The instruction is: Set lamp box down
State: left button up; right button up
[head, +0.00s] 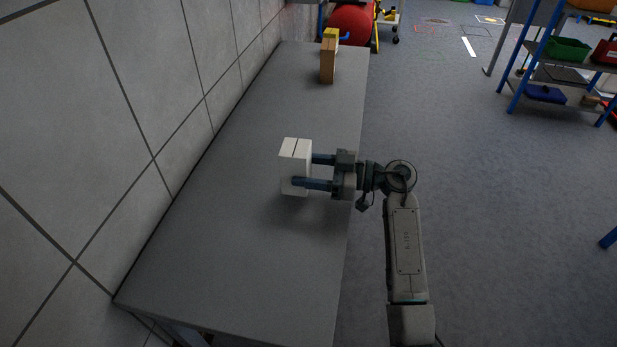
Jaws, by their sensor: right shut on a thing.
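The lamp box (295,149), a white box with a dark line across its top, is at the middle of the grey table (215,240). My right gripper (300,172) reaches in from the right and is shut on it, with one finger on the far side and one on the near side. The box looks upright. A dark shadow lies on the table under the gripper. I cannot tell whether the box's base touches the table. My left gripper is not in view.
A brown box (327,68) with a yellow thing (331,33) by its top stands at the table's far end. A tiled wall (90,130) runs along the left edge. The near table top is clear. A blue-framed shelf (560,70) stands far right.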

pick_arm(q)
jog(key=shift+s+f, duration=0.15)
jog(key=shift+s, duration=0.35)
pick_arm(e)
jog(key=shift+f, duration=1.7)
jog(key=o, duration=1.1)
jog(key=shift+d, duration=0.3)
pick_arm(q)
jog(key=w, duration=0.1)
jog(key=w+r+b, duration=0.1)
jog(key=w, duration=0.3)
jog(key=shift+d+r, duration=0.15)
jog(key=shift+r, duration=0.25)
pick_arm(e)
jog(key=d, duration=0.3)
jog(key=s+d, duration=0.1)
jog(key=d, duration=0.7)
jog(key=shift+s+d, duration=0.2)
jog(key=shift+s, duration=0.2)
